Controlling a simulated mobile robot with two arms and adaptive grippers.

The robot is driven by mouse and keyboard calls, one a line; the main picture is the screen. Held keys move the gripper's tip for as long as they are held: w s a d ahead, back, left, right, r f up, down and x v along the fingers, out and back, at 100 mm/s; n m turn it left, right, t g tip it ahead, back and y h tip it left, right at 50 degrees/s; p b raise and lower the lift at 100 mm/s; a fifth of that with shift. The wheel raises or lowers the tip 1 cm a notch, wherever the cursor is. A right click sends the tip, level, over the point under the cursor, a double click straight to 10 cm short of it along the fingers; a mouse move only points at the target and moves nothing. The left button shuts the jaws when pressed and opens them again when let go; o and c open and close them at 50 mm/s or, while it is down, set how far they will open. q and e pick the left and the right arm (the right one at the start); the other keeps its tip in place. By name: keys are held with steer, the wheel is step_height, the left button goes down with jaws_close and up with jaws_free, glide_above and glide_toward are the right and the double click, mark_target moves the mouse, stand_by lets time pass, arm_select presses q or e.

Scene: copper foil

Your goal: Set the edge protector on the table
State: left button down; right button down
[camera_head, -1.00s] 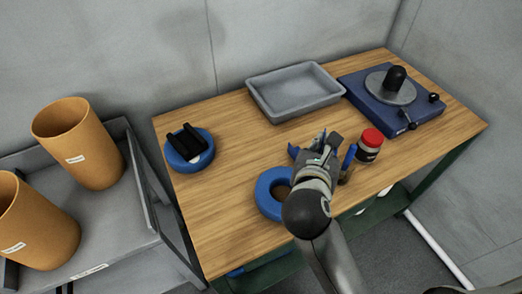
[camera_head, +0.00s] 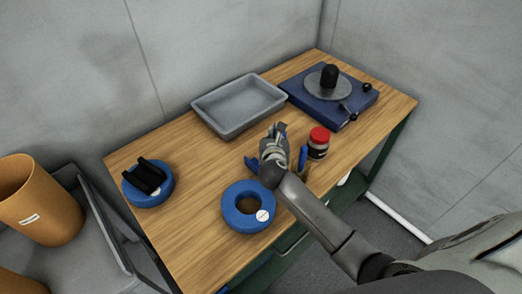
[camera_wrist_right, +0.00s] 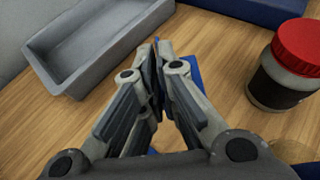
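My right gripper (camera_head: 280,130) is over the middle of the wooden table (camera_head: 205,165). Its fingers are drawn close together in the right wrist view (camera_wrist_right: 157,55), with a thin dark-blue edge between them. Blue parts that I take for the edge protector (camera_head: 253,163) show on both sides of the gripper in the head view. A blue strip of it shows behind a finger in the right wrist view (camera_wrist_right: 196,75). The gripper hides most of it, and I cannot tell whether it touches the table. My left gripper is out of view.
A blue ring (camera_head: 234,218) lies in front of the gripper. A red-capped jar (camera_head: 318,146) stands close on its right. Behind are a grey tray (camera_head: 235,112) and a blue turntable device (camera_head: 313,105). Another blue ring (camera_head: 160,193) with black parts lies left.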

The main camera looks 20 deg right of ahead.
steer(key=shift+f, duration=2.8)
steer(key=shift+f, duration=0.1)
steer(key=c, duration=2.2)
jaws_free()
steer(key=o, duration=0.6)
steer(key=shift+c, duration=0.2)
steer(key=shift+r, duration=0.3)
steer(key=shift+s+a+f, duration=0.1)
steer(key=shift+s+a, duration=0.1)
steer(key=shift+s, duration=0.05)
steer(key=b+v, duration=0.1)
steer(key=v, duration=1)
steer(key=shift+s, duration=0.2)
